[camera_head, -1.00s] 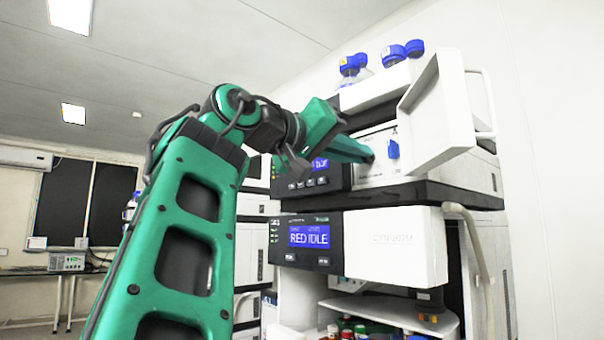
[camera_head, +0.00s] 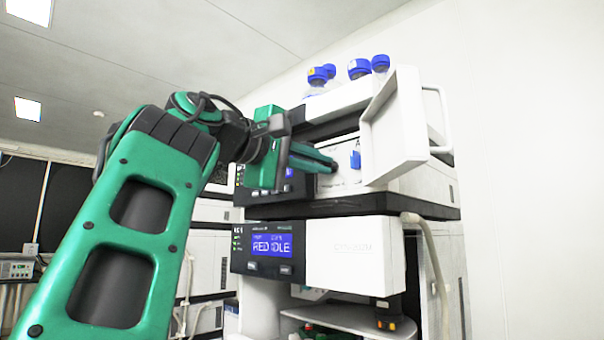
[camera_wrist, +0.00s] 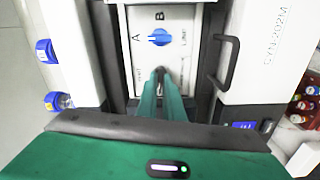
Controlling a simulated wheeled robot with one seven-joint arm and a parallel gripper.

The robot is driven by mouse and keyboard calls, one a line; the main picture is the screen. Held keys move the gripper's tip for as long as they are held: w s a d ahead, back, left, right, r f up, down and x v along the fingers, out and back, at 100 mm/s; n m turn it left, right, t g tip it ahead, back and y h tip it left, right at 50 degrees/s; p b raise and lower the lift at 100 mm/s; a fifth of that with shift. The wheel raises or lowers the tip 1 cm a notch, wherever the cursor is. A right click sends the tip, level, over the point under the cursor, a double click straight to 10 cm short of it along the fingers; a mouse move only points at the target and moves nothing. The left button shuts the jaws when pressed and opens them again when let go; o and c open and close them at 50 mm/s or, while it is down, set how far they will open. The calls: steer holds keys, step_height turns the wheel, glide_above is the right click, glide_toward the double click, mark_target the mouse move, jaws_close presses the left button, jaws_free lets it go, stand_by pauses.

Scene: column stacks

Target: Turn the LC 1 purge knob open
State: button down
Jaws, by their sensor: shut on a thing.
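My gripper (camera_head: 331,165) has its green fingers reaching to the white front panel of the upper module, behind the raised door. It is shut at a small dark knob (camera_wrist: 161,70), which the fingers mostly hide. I cannot read its turn position. In the wrist view the fingertips (camera_wrist: 160,76) meet at this knob, below a blue selector knob (camera_wrist: 158,38) with the letters A and B near it. The blue knob also shows in the head view (camera_head: 355,160), just right of the fingertips and apart from them.
The raised white door (camera_head: 398,130) stands right of the fingers, with a handle (camera_wrist: 228,62) on the casing in the wrist view. Blue-capped bottles (camera_head: 318,77) stand on top. A module with a blue display (camera_head: 271,246) sits below. Free floor shows at left in the wrist view.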

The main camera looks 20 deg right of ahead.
steer(key=shift+w+a+n, duration=0.15)
steer(key=shift+a+n, duration=0.05)
steer(key=shift+n, duration=0.8)
steer(key=c, duration=1.9)
jaws_free()
steer(key=shift+f, duration=0.1)
steer(key=v, duration=1)
steer(key=shift+a, duration=0.25)
